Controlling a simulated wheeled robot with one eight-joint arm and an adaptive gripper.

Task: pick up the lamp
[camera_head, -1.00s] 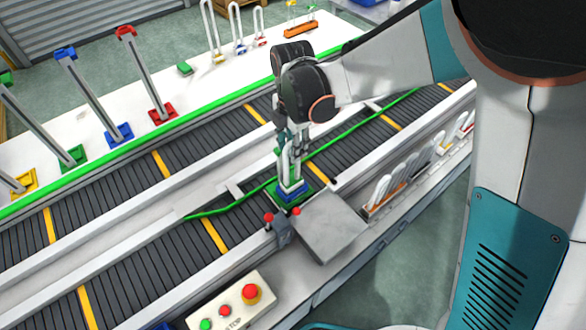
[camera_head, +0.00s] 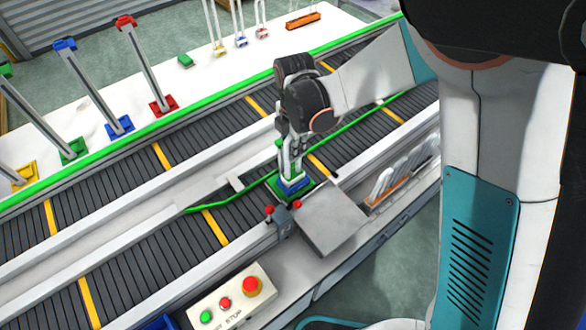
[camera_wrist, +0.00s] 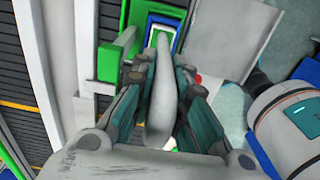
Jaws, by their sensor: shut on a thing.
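The lamp is a white upright tube with a blue base (camera_head: 294,184). It stands on a green plate (camera_head: 276,192) on the near conveyor. In the wrist view, its pale tube (camera_wrist: 162,95) runs between the fingers, with the blue base beyond. My gripper (camera_head: 287,160) comes down from above and is shut on the tube. In the wrist view, the gripper's (camera_wrist: 160,90) dark teal fingers lie on both sides of the tube. The wrist and fingers hide much of the lamp's upper part in the head view. I cannot see a gap between base and plate.
A grey metal plate (camera_head: 332,220) and a small red-knobbed block (camera_head: 281,218) are close beside the lamp. A button box (camera_head: 232,300) is nearer. A rack of white tubes (camera_head: 400,178) stands at right. Tall coloured posts (camera_head: 140,65) line the far white table.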

